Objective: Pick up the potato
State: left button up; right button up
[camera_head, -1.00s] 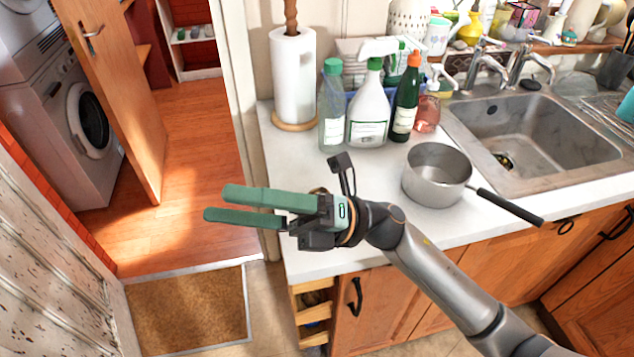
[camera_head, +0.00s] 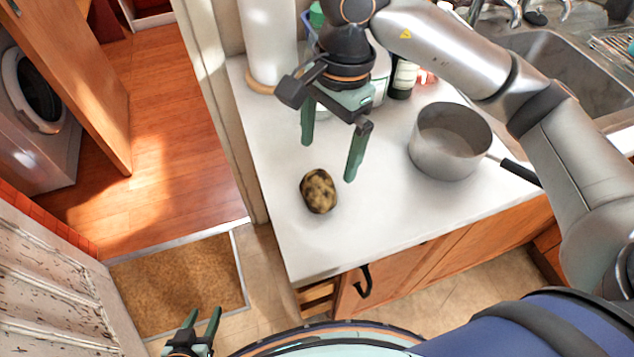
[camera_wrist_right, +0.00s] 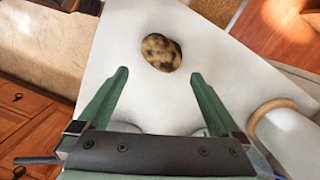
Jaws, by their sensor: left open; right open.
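The potato (camera_head: 319,191) is brown with dark patches and lies on the white countertop (camera_head: 290,235) near its left end. My right gripper (camera_head: 331,160) is open and empty, above the counter on the far side of the potato, with its fingers pointing down. In the right wrist view the potato (camera_wrist_right: 161,52) lies beyond the two spread fingertips (camera_wrist_right: 158,75), roughly centred between them and not touching them. My left gripper (camera_head: 200,318) is open and empty, low at the bottom left, away from the counter.
A grey saucepan (camera_head: 450,142) stands to the right of the potato, its dark handle (camera_head: 521,173) pointing right. A paper towel roll (camera_head: 268,45) and bottles (camera_head: 404,78) stand behind the gripper. The sink (camera_head: 560,70) is at the right. The counter around the potato is clear.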

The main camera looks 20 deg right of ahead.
aim_at(320, 181)
jog(key=f, duration=0.3)
jog(key=a+f, duration=0.1)
jog(key=f, duration=0.2)
jog(key=f+p, duration=0.1)
jog(key=f, duration=0.2)
jog(key=shift+s+a, duration=0.25)
jog(key=shift+r, duration=0.1)
jog(key=shift+c, duration=0.2)
jog(key=c, duration=1.1)
